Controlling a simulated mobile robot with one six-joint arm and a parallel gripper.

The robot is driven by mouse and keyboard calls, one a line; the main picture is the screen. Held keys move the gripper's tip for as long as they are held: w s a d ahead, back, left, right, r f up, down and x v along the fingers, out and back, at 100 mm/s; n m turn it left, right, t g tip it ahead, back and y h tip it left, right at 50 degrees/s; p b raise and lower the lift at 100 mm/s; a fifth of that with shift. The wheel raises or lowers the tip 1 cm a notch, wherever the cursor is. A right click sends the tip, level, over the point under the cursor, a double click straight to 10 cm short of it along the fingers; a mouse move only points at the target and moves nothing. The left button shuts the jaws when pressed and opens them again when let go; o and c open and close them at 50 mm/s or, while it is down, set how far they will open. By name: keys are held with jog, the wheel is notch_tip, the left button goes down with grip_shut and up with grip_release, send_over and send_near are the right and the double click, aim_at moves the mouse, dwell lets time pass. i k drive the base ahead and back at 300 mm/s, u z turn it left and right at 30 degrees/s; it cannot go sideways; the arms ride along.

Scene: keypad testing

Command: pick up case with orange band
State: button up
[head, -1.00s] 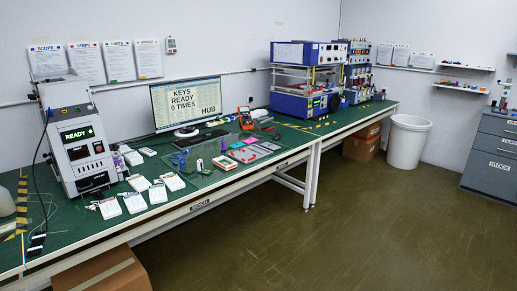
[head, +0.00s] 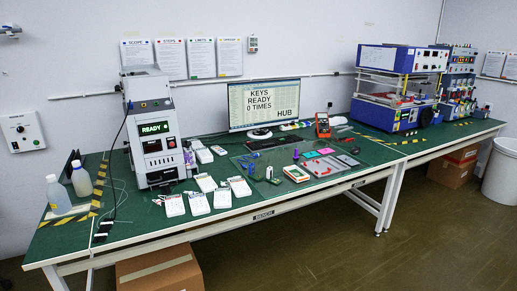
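Several small white cases with dark or coloured markings lie on the green bench mat in front of the test machine. Among them are a front left case (head: 174,205), a case beside it (head: 198,203), a case to the right (head: 222,198), a case farther right (head: 239,186) and one behind (head: 205,182). They are too small for me to tell which one has an orange band. A pale case with green and reddish edges (head: 296,173) lies farther right, near the tools. My gripper is not in view.
The test machine (head: 152,130) with a READY display stands behind the cases. Bottles (head: 81,180) stand at the left end of the bench (head: 265,216). A monitor (head: 264,105), an orange meter (head: 322,125) and a blue rack (head: 397,90) stand farther right.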

aim_at(295, 172)
jog(key=u, duration=0.5)
jog(key=i, duration=0.65)
jog(key=u, duration=0.55)
jog(key=i, duration=0.55)
jog(key=u, duration=0.25)
